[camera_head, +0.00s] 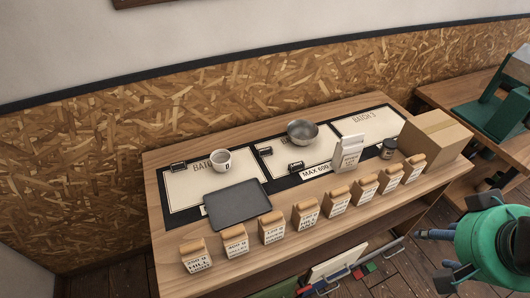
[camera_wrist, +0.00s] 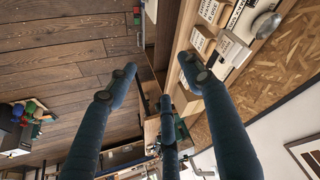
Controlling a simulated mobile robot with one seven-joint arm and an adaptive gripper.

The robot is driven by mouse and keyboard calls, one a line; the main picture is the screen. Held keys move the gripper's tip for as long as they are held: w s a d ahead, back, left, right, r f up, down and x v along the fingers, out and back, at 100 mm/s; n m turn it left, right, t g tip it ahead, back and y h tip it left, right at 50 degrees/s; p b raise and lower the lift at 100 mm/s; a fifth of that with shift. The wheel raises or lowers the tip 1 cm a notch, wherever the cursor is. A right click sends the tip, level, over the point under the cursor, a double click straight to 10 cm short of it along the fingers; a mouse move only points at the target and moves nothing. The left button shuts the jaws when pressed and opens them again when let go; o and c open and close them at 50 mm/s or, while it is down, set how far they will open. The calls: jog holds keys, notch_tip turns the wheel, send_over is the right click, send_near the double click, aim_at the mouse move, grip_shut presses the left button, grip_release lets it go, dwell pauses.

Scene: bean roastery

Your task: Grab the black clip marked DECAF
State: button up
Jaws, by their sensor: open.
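Small black clips lie on the batch mats in the head view: one at the left mat's top corner (camera_head: 179,166), one at the middle mat's upper left (camera_head: 266,151), and one at that mat's lower edge (camera_head: 296,166). Their markings are too small to read, so I cannot tell which says DECAF. My gripper (camera_head: 433,258) is open and empty at the lower right, off the table's right end and apart from the clips. Its blue-grey fingers are spread in the wrist view (camera_wrist: 158,80), where no clip can be made out.
A row of labelled bags (camera_head: 272,230) lines the table's front. Green equipment (camera_head: 492,114) is on the right table.

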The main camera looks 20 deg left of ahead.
jog(key=w+a+r+m+g+p, duration=0.1)
jog(key=w+a+r+m+p, duration=0.15)
jog(key=w+a, duration=0.65)
jog(key=w+a+r+m+g+p, duration=0.1)
jog(key=w+a+r+p, duration=0.3)
jog(key=w, duration=0.8)
jog(key=m+g+p, duration=0.4)
jog(key=m+p, duration=0.2)
jog(key=p, duration=0.4)
send_over(266, 151)
notch_tip(266, 151, down, 22)
jog(key=f, duration=0.1)
jog(key=shift+a+r, duration=0.1)
jog(key=shift+r, duration=0.15)
jog(key=shift+f, duration=0.1)
jog(key=shift+w+f+b, duration=0.1)
jog(key=shift+f+b, duration=0.4)
jog(key=shift+f, duration=3.7)
